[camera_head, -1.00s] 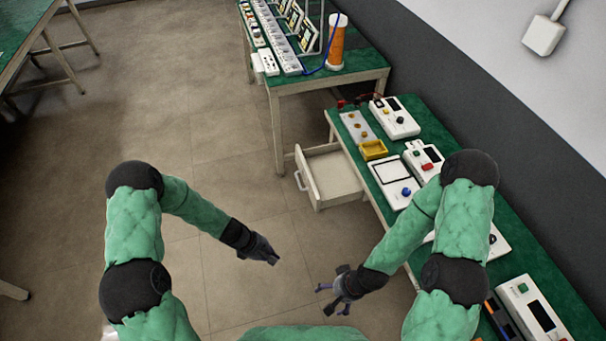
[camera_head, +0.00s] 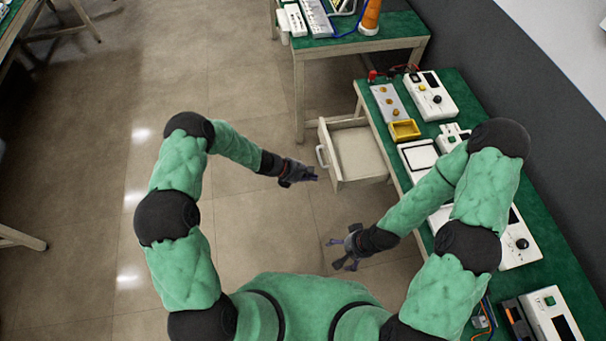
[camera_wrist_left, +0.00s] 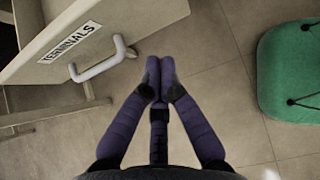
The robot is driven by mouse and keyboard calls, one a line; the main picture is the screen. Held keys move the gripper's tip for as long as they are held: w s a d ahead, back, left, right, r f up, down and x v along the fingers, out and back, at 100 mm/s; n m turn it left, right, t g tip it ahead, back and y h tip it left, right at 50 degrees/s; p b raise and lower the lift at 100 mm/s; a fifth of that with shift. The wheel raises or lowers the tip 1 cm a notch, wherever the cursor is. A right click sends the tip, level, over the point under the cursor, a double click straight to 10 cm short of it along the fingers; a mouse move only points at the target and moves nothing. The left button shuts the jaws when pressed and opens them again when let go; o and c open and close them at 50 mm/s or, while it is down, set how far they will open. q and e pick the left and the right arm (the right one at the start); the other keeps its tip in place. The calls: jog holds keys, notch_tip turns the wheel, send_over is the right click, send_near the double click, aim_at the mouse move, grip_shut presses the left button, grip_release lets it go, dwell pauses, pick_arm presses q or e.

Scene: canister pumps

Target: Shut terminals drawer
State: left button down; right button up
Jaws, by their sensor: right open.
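The terminals drawer (camera_head: 355,157) stands pulled out from the green-topped bench, open and apparently empty. In the left wrist view its front (camera_wrist_left: 62,45) carries a "TERMINALS" label (camera_wrist_left: 70,42) and a white bar handle (camera_wrist_left: 104,63). The handle (camera_head: 322,156) faces left in the head view. My left gripper (camera_head: 312,175) is just below and left of the drawer front, near the handle. Its fingertips (camera_wrist_left: 160,66) are together with nothing between them, to the right of the handle and apart from it. My right gripper (camera_head: 341,255) is open and empty, lower, beside the bench.
The bench (camera_head: 449,84) holds white instruments (camera_head: 431,97) and a yellow tray (camera_head: 405,130) above the drawer. Another green-topped table (camera_head: 395,27) stands behind. Floor left of the drawer is clear. A green padded object (camera_wrist_left: 288,72) shows at right in the left wrist view.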

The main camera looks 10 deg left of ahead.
aim_at(333, 178)
pick_arm(q)
jog(key=shift+w+d+f+b, duration=0.1)
jog(key=shift+w+d+f, duration=0.15)
jog(key=shift+d, duration=0.6)
jog(key=shift+w+d+f+b, duration=0.15)
jog(key=shift+w+d, duration=0.15)
jog(key=shift+d, duration=0.55)
jog(key=shift+w+d+f+b, duration=0.15)
jog(key=shift+w+d, duration=0.1)
jog(key=shift+d, duration=0.6)
pick_arm(e)
jog(key=shift+f, duration=0.5)
